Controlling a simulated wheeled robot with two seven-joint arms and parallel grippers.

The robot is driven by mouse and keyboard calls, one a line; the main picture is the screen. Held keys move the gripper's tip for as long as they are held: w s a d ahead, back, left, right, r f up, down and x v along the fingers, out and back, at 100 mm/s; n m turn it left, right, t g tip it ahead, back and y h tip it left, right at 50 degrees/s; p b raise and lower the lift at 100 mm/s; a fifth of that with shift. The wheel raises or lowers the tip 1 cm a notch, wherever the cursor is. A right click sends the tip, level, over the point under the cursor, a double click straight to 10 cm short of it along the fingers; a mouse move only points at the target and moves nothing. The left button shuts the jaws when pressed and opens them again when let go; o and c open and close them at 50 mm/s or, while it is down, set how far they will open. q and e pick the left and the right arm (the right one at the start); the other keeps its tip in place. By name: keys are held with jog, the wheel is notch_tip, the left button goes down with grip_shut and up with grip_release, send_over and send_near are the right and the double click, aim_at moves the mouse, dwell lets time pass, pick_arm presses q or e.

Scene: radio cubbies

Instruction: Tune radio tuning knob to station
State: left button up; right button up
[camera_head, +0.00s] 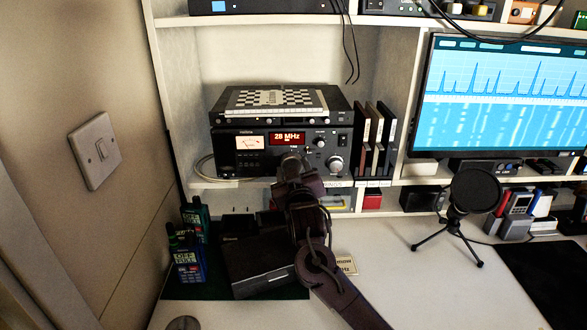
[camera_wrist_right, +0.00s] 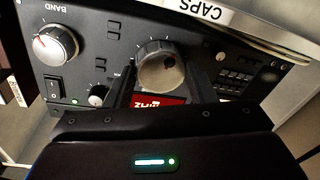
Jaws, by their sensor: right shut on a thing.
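The black radio (camera_head: 233,142) stands in a lower cubby, and its red display (camera_head: 287,138) reads "28 MHz". My right gripper (camera_head: 292,160) reaches up to the middle of the radio's front and hides the tuning knob in the head view. In the right wrist view, where the radio looks upside down, the large round tuning knob (camera_wrist_right: 162,65) sits between my two fingers. The right gripper is shut on this knob. The red display (camera_wrist_right: 158,101) is partly hidden behind the gripper body there. My left gripper is not in view.
A separate BAND knob (camera_head: 334,162) is on the radio's right side. Upright books (camera_head: 374,140) stand right of the radio. Below are a black box (camera_head: 258,265), handheld radios (camera_head: 186,255) and a small card (camera_head: 346,265). A microphone (camera_head: 470,195) stands on the desk to the right.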

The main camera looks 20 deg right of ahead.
jog(key=shift+m, duration=0.5)
jog(key=o, duration=0.7)
